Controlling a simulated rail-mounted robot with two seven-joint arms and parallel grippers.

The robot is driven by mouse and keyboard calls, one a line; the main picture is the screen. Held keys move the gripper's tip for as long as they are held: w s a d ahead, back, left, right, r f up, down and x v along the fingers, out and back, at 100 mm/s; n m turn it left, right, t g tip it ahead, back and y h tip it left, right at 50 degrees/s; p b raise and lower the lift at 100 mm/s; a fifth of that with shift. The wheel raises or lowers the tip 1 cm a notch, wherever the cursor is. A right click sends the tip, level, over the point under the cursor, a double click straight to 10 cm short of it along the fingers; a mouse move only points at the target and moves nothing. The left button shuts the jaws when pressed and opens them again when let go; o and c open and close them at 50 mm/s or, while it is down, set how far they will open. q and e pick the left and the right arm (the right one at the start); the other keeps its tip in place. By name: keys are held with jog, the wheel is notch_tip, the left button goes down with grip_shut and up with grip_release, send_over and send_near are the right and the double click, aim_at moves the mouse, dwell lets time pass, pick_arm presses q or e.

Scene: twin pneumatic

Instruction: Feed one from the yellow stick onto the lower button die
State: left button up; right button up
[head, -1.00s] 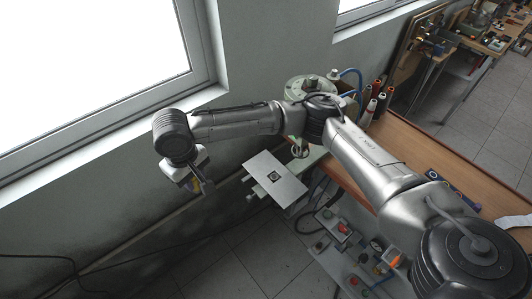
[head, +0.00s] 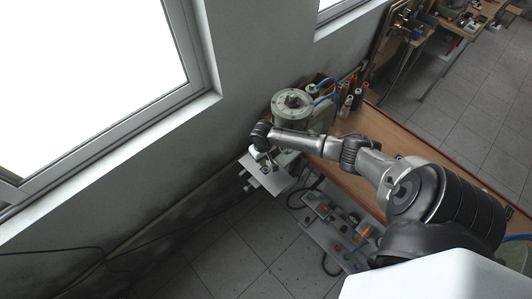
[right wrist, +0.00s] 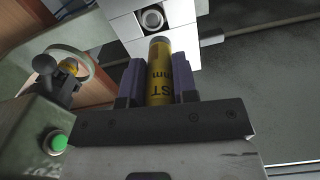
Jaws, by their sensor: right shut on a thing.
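In the right wrist view my right gripper (right wrist: 158,78) has purple fingers shut on the yellow stick (right wrist: 160,72), a yellow tube with dark lettering. The stick's far end points at the lower button die (right wrist: 152,18), a round ringed part set in a white plate (right wrist: 180,12). The stick's tip appears just short of the die in the picture; I cannot tell the height between them. In the head view the wrist is over the white plate (head: 272,184) and largely hides the gripper and the die. My left gripper is not in view.
The green press (head: 293,108) stands close behind my wrist, at the wooden table (head: 395,140). Thread spools (head: 350,100) stand beside it. A green button (right wrist: 59,142) shows in the wrist view. A control panel (head: 335,228) lies below the table edge. The wall is close at left.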

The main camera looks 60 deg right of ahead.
aim_at(266, 170)
jog(key=shift+s+d+f, duration=0.2)
jog(key=shift+s+d, duration=0.2)
jog(key=shift+s, duration=0.05)
jog(key=shift+f+b, duration=0.35)
jog(key=shift+f, duration=0.25)
jog(key=shift+f+b, duration=0.6)
jog(key=shift+f, duration=0.85)
